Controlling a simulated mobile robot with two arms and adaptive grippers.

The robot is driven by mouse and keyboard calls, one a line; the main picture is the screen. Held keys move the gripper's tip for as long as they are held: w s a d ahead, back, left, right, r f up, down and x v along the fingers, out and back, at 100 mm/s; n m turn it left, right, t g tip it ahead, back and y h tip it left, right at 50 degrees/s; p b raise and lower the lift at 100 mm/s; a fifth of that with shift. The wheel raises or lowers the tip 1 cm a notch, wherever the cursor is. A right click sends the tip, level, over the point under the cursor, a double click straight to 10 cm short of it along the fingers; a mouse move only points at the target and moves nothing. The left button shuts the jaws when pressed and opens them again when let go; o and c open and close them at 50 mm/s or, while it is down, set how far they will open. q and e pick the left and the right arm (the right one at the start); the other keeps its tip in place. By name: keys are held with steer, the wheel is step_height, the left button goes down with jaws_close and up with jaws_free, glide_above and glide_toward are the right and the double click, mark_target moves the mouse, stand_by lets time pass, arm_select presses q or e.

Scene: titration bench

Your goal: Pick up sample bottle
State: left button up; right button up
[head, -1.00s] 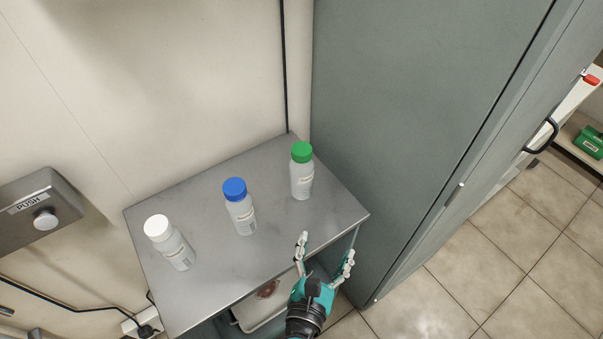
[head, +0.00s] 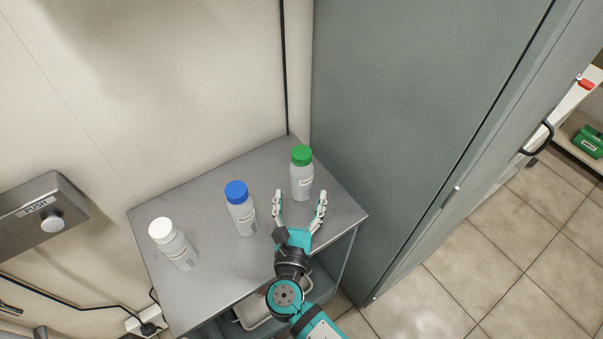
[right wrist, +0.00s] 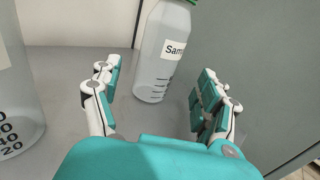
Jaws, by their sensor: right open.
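Three white bottles stand upright on a metal table: one with a green cap (head: 301,181), one with a blue cap (head: 240,210) and one with a white cap (head: 174,245). My right gripper (head: 299,197) is open, its fingers pointing at the green-capped bottle from the front. In the right wrist view, a bottle whose label begins "Sam" (right wrist: 160,62) stands just beyond and between the open fingers, not gripped. Its cap is mostly cut off by the frame. Another bottle (right wrist: 14,95) shows in part at the left edge. My left gripper is not in view.
The metal table top (head: 215,287) is clear in front of the bottles. A tall grey cabinet (head: 400,120) stands close on the right. A wall unit marked PUSH (head: 40,213) is at the left. A tray (head: 250,313) sits on the shelf below.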

mark_target(300, 188)
steer(key=w, duration=0.3)
steer(key=w+p, duration=0.1)
steer(key=shift+w+d+r, duration=0.15)
steer(key=shift+w+r, duration=0.1)
steer(key=shift+w, duration=0.55)
steer(key=c, duration=1.3)
steer(key=shift+o, duration=0.2)
